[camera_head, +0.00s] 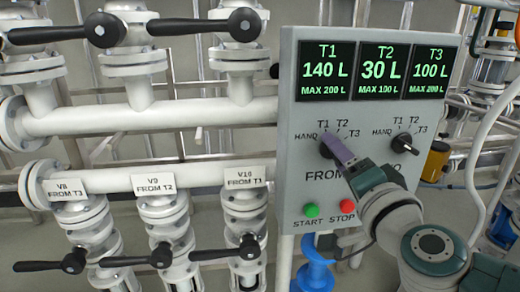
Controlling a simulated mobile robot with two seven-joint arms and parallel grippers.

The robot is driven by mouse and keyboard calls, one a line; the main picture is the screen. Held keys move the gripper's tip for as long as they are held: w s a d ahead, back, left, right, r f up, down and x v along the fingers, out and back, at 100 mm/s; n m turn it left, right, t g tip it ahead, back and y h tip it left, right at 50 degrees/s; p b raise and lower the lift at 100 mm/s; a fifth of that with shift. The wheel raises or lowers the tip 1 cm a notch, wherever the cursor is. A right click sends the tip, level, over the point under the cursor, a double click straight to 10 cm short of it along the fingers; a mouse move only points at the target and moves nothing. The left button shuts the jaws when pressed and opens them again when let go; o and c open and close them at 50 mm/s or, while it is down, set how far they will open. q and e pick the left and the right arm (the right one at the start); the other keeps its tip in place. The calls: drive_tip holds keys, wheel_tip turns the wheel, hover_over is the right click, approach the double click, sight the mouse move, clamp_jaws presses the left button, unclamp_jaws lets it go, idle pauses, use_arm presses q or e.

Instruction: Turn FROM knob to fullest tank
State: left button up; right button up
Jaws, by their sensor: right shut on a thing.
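The FROM knob (325,151) is a dark knob at the left of the grey control panel (289,120). Labels HAND, T1, T2 and T3 surround it. My right gripper (336,147) comes in from the lower right and is shut on this knob. Its purple-grey fingers hide much of the knob, so I cannot tell its setting. The tank displays read T1 (327,70) 140 L of max 200 L, T2 (380,70) 30 L of max 100 L, and T3 (432,71) 100 L of max 200 L. My left gripper is not in view.
The dark TO knob (404,146) is right of the gripper. A green START button (312,210) and a red STOP button (347,206) are below the FROM knob. White pipes (140,119) and valves with black handles (133,259) fill the left side.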

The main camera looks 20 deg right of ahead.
drive_tip(key=shift+m, duration=1)
drive_tip(key=o, duration=1.4)
drive_tip(key=shift+c, duration=0.2)
drive_tip(key=v, duration=1)
drive_tip(key=shift+w+a, duration=0.1)
drive_tip(key=shift+a, duration=0.05)
